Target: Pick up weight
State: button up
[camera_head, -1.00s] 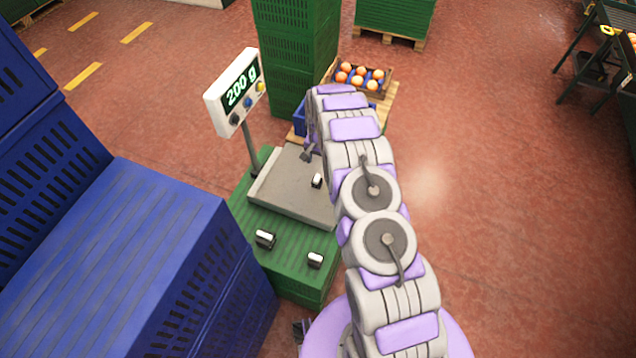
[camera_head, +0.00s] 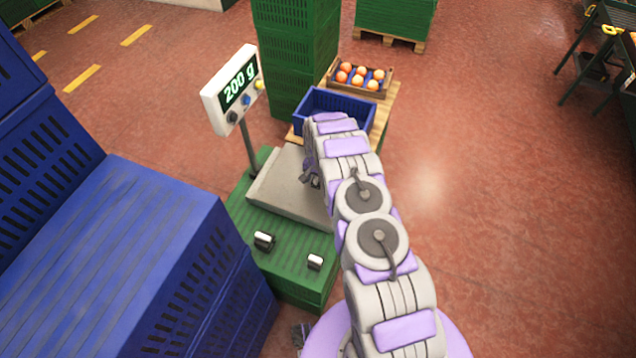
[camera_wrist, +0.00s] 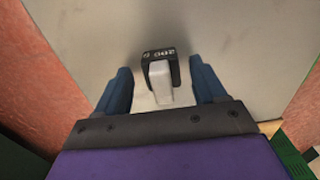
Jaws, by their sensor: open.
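A weight with a black top and a pale body (camera_wrist: 159,74) stands on the grey scale plate (camera_wrist: 85,25). In the wrist view it sits between the two blue fingers of my open gripper (camera_wrist: 163,88), with a gap on each side. In the head view my gripper (camera_head: 312,180) is low over the scale plate (camera_head: 285,190), and my arm hides most of the weight. The scale display (camera_head: 235,90) reads 200 g. Two more weights, one (camera_head: 264,241) and another (camera_head: 315,262), stand on the green crate in front of the plate.
Stacked blue crates (camera_head: 110,250) rise close on the left. A green crate (camera_head: 285,285) carries the scale. Behind it are an empty-looking blue crate (camera_head: 335,105), a box of oranges (camera_head: 335,88) and tall green crates (camera_head: 295,50).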

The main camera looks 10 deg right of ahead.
jog(key=shift+a, duration=0.5)
jog(key=c, duration=0.3)
jog(key=shift+d, duration=0.5)
jog(key=c, duration=0.8)
jog(key=shift+a, duration=0.15)
grip_shut()
jog(key=shift+a, duration=0.2)
